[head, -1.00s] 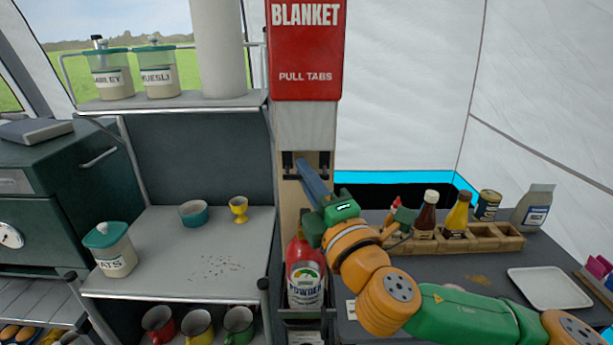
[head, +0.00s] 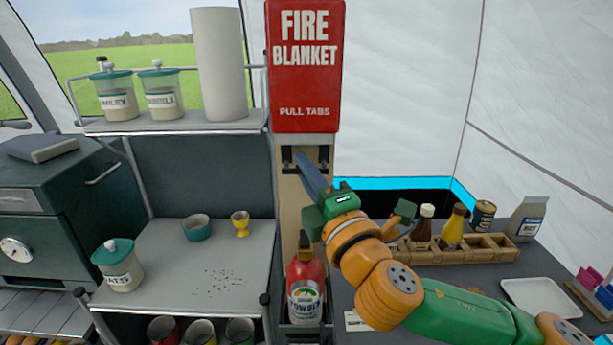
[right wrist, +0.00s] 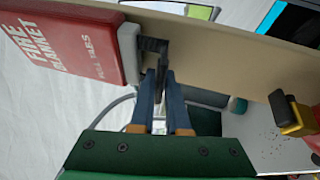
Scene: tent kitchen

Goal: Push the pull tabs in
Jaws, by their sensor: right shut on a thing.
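The red fire blanket box (head: 305,70) is mounted on a light wooden panel. A short grey-white strip of blanket (head: 303,139) shows below its lower edge. Two black pull tabs, a left one (head: 288,158) and a right one (head: 324,156), hang side by side beneath it. My right gripper (head: 301,160) reaches up from below, with its blue fingers at tab height. In the right wrist view its fingers (right wrist: 160,75) are shut on a black tab (right wrist: 152,45), close to the pale blanket edge (right wrist: 129,52). Which tab is held is hard to tell. My left gripper is out of view.
A red powder extinguisher (head: 305,289) stands below the panel, under my right gripper. A shelf with jars and a paper roll (head: 219,65) is to the left. A wooden bottle rack (head: 470,250) stands on the right counter.

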